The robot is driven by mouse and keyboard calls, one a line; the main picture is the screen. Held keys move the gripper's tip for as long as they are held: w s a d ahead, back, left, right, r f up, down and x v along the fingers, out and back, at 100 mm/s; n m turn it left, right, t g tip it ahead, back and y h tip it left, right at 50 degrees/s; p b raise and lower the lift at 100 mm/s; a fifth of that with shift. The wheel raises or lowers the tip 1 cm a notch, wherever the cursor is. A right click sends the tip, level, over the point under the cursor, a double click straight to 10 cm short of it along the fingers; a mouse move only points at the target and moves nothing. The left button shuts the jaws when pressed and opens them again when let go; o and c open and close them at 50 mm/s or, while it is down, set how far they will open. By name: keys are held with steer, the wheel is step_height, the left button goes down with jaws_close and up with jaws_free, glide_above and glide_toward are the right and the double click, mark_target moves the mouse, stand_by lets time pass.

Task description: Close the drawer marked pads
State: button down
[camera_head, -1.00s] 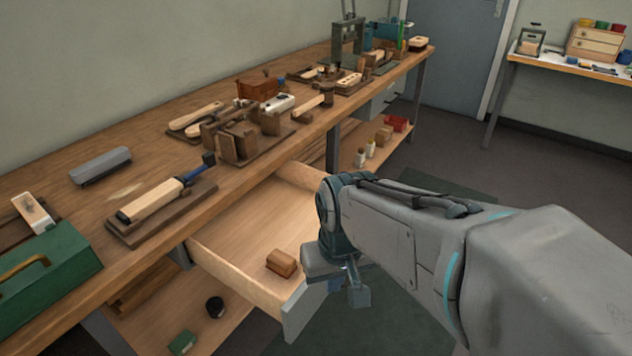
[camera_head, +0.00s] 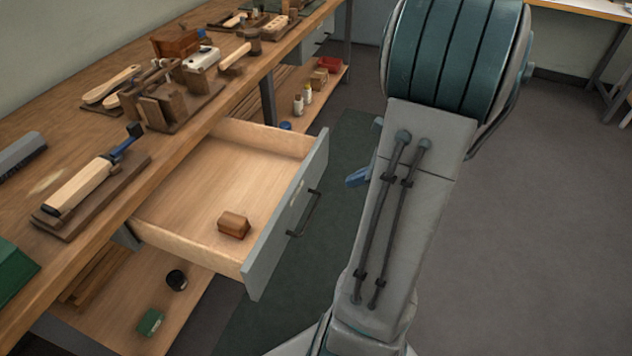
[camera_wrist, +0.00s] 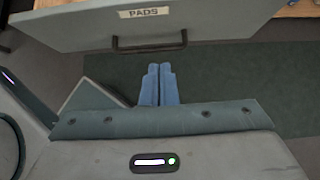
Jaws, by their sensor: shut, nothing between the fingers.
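The drawer marked pads (camera_head: 291,217) is pulled out from under the bench, with a grey front and a dark bar handle (camera_head: 304,213). A brown wooden block (camera_head: 234,225) lies inside it. In the wrist view the drawer front (camera_wrist: 210,22) shows its PADS label (camera_wrist: 144,12) and the handle (camera_wrist: 149,42) below. My gripper (camera_wrist: 160,70) is shut and empty, its blue fingers together, pointing at the drawer front and apart from it. In the head view a blue finger part (camera_head: 357,178) shows to the right of the drawer front; my arm hides the rest of the gripper.
The wooden bench (camera_head: 62,131) carries brush-making tools and a green box (camera_head: 14,268) at the left. A lower shelf (camera_head: 205,290) holds a dark round container (camera_head: 176,280) and a green block (camera_head: 151,321). Open floor (camera_head: 510,220) lies to the right.

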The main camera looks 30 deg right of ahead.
mark_target(301, 190)
steer(key=b+x, duration=0.1)
steer(key=x, duration=0.3)
steer(key=r+b+x, duration=0.1)
steer(key=x, duration=0.3)
steer(key=w+x, duration=0.1)
steer(key=x, duration=0.3)
steer(key=shift+w+a+r+b, duration=0.1)
steer(key=shift+a+r+b, duration=0.1)
steer(key=shift+a+b, duration=0.2)
steer(key=shift+w+a, duration=0.3)
steer(key=shift+w, duration=0.15)
steer(key=shift+w, duration=0.15)
